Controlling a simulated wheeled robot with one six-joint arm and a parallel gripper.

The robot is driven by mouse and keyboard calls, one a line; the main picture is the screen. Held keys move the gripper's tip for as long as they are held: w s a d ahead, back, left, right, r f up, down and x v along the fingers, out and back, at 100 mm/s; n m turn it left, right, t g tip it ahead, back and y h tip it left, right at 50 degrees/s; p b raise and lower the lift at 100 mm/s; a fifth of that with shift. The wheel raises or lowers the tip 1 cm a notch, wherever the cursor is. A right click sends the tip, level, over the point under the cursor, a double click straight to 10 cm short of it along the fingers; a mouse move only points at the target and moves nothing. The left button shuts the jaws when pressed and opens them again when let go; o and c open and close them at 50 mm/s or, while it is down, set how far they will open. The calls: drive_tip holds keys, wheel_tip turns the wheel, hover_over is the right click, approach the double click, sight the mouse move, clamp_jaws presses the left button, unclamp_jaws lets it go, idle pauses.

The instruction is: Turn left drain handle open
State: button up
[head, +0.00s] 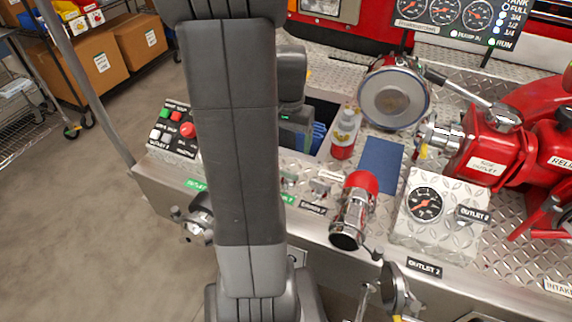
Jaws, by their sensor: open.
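Two small metal handles stand on the panel's front ledge, just right of my arm. The left one (289,181) is partly covered by my arm, above a green label. I cannot tell the left handle's turn position. My gripper (298,130) shows only in part, behind my arm, over a dark recess and beyond the handles. It is open and apart from them. Its fingertips are hidden or hard to make out against blue ribbed pieces.
A large round chrome cap (394,96) is behind. A button box (173,129) is at left. Open floor lies left.

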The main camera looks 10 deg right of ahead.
wheel_tip(320, 180, down, 12)
drive_tip(key=shift+r+b, duration=0.1)
drive_tip(key=shift+b, duration=0.2)
drive_tip(key=c, duration=1)
